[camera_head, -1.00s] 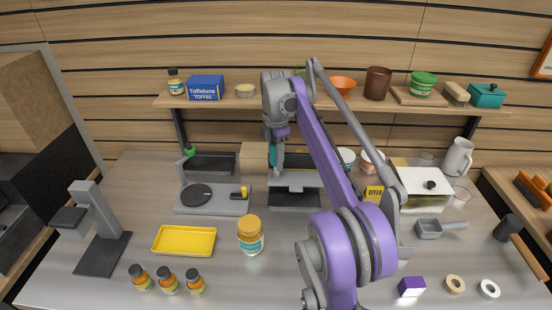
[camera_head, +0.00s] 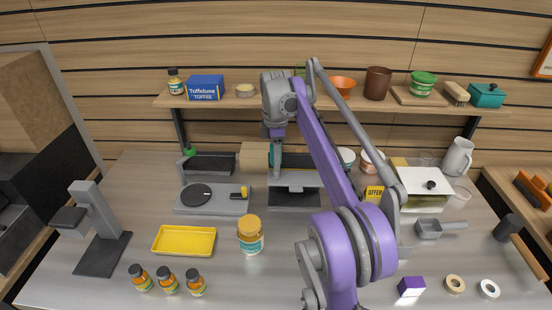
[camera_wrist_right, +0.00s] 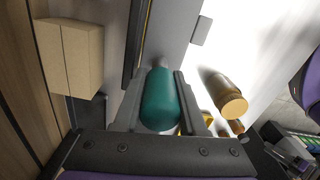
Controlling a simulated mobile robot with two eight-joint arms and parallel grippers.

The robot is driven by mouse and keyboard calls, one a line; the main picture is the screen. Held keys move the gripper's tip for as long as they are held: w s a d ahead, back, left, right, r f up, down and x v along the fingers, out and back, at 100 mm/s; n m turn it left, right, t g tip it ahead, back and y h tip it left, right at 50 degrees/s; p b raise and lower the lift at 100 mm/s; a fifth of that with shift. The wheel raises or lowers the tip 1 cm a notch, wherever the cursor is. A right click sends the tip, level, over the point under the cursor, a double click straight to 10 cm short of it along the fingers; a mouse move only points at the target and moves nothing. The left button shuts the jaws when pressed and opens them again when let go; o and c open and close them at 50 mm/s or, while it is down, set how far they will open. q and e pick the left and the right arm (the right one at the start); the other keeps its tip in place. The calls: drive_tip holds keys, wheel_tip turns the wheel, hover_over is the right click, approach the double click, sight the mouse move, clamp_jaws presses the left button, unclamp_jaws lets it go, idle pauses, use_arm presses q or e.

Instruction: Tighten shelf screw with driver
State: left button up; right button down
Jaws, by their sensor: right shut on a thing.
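My right arm reaches up from the bottom of the head view, and its gripper (camera_head: 275,156) points down below the shelf (camera_head: 350,108), behind the counter's middle. In the right wrist view, the right gripper (camera_wrist_right: 158,88) is shut on a teal, rounded driver handle (camera_wrist_right: 159,102). A teal sliver of the driver (camera_head: 271,156) shows beside the gripper in the head view. The driver's tip is hidden. I cannot make out the shelf screw in either view. My left gripper is not in view.
A cardboard-coloured box (camera_head: 253,157) stands close left of the gripper; it also shows in the wrist view (camera_wrist_right: 70,55). A grey scale (camera_head: 293,188) is below. An orange-capped jar (camera_head: 250,235) and yellow tray (camera_head: 184,240) stand nearer. Items line the shelf above.

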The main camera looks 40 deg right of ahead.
drive_tip(key=m, duration=0.5)
drive_tip(key=shift+m, duration=0.8)
